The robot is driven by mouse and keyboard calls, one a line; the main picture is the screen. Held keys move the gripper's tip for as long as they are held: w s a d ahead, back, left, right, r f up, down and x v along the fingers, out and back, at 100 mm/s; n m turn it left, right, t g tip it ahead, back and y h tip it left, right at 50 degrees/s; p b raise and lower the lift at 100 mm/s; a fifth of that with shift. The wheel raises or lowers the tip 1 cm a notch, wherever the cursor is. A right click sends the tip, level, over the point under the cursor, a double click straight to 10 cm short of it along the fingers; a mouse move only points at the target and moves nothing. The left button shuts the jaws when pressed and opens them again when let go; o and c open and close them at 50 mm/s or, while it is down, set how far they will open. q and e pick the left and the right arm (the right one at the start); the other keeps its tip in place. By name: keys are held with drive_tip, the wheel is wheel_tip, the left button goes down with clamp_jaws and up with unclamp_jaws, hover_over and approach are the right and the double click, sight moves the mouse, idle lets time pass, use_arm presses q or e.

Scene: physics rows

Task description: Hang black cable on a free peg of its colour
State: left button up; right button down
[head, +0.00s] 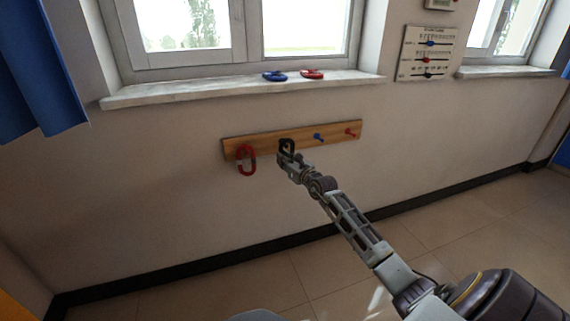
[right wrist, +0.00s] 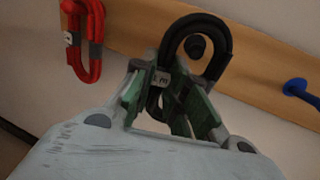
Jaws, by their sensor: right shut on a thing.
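The black cable (right wrist: 218,35) is a coiled loop with a small white tag. My right gripper (right wrist: 168,97) is shut on its lower part, in front of the wooden peg board (head: 215,147). In the right wrist view the round end of a black peg (right wrist: 196,47) shows inside the loop's upper opening. I cannot tell whether the loop is around the peg or only in front of it. In the head view the black cable (head: 287,145) and gripper (head: 288,157) cover that peg. My left gripper is not in view.
A red cable (head: 246,160) hangs at the board's left end. To the right, a blue peg (head: 318,137) and a red peg (head: 350,132) are bare. Blue (head: 274,76) and red (head: 312,74) cables lie on the windowsill (head: 215,88) above.

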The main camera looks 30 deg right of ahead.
drive_tip(key=shift+w+d+f+b, duration=0.1)
drive_tip(key=shift+w+d+b, duration=0.1)
drive_tip(key=shift+w+b, duration=0.8)
drive_tip(key=shift+w+d+f, duration=0.15)
drive_tip(key=shift+w+f, duration=0.1)
drive_tip(key=shift+w, duration=0.15)
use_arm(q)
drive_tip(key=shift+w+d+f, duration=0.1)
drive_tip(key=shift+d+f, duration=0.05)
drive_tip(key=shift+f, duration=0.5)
use_arm(e)
drive_tip(key=shift+w+f, duration=0.2)
drive_tip(key=shift+f, duration=0.05)
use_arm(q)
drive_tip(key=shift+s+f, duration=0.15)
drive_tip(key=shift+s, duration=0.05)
use_arm(e)
drive_tip(key=c, duration=1.3)
unclamp_jaws()
drive_tip(key=shift+c, duration=0.2)
drive_tip(key=shift+s, duration=0.2)
